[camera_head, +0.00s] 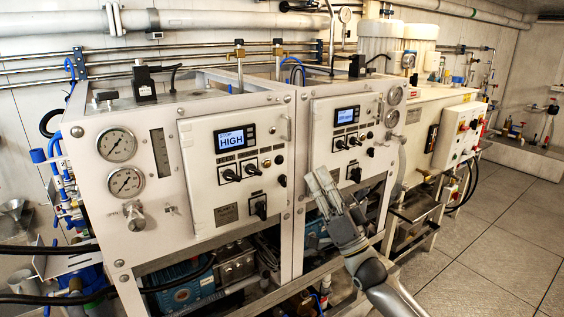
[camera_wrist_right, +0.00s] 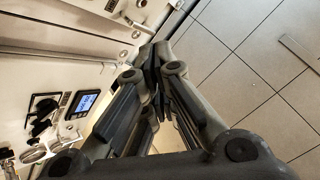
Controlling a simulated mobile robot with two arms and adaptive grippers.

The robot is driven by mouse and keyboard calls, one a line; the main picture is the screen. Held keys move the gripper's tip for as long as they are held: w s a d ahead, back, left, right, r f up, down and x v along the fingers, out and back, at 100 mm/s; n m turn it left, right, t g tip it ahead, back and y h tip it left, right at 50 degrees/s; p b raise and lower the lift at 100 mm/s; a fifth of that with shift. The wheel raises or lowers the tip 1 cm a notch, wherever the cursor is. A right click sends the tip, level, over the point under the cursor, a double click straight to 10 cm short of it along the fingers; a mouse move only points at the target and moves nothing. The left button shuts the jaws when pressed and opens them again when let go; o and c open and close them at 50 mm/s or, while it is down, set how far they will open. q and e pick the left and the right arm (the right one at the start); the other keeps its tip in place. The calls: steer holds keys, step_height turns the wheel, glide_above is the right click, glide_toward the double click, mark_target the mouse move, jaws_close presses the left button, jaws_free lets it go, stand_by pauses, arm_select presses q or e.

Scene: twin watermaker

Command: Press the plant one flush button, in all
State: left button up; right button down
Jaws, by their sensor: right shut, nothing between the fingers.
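Two white watermaker units stand side by side in the head view. The left unit's control panel (camera_head: 237,165) has a blue screen (camera_head: 230,140) reading HIGH and several black knobs. The right unit's control panel (camera_head: 344,135) has a smaller lit screen (camera_head: 345,115). My right gripper (camera_head: 319,178) is shut and empty, fingers up, in front of the right unit's lower left part. In the wrist view its fingers (camera_wrist_right: 155,62) show with a lit panel screen (camera_wrist_right: 87,103) to their left. My left gripper is not in view.
Round gauges (camera_head: 117,145) sit on the left unit's face. A white box with coloured buttons (camera_head: 467,128) hangs farther right. Pipes run along the wall behind. The tiled floor (camera_head: 500,225) is clear at the right.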

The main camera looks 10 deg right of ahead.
mark_target(280, 161)
steer(key=shift+w, duration=0.1)
steer(key=w+a+b, duration=0.3)
steer(key=w+b, duration=0.2)
steer(key=w, duration=0.3)
steer(key=shift+w+b, duration=0.15)
steer(key=shift+b, duration=0.15)
stand_by(1.2)
steer(key=shift+w+a+b, duration=0.15)
steer(key=shift+w+b, duration=0.15)
steer(key=shift+w, duration=0.05)
